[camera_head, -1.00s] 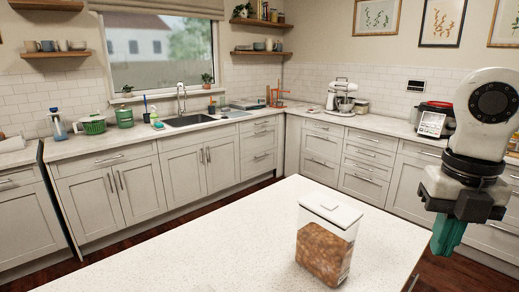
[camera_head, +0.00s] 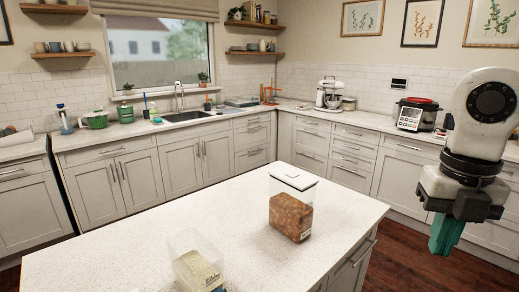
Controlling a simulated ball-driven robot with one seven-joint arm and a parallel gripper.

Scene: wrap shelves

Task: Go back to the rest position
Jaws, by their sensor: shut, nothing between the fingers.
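My gripper (camera_head: 444,236) hangs at the right of the head view, below the white and black arm end, with its teal fingers pointing down. It is shut and empty. It is in the air to the right of the white speckled island counter (camera_head: 110,262), apart from it and from everything on it.
A clear container of brown food with a white lid (camera_head: 291,204) stands on the island. Another clear container with pale contents (camera_head: 198,268) is at the front edge. A multicooker (camera_head: 416,115), a stand mixer (camera_head: 330,92) and a sink (camera_head: 186,117) are along the back counters. Dark floor (camera_head: 400,262) shows at lower right.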

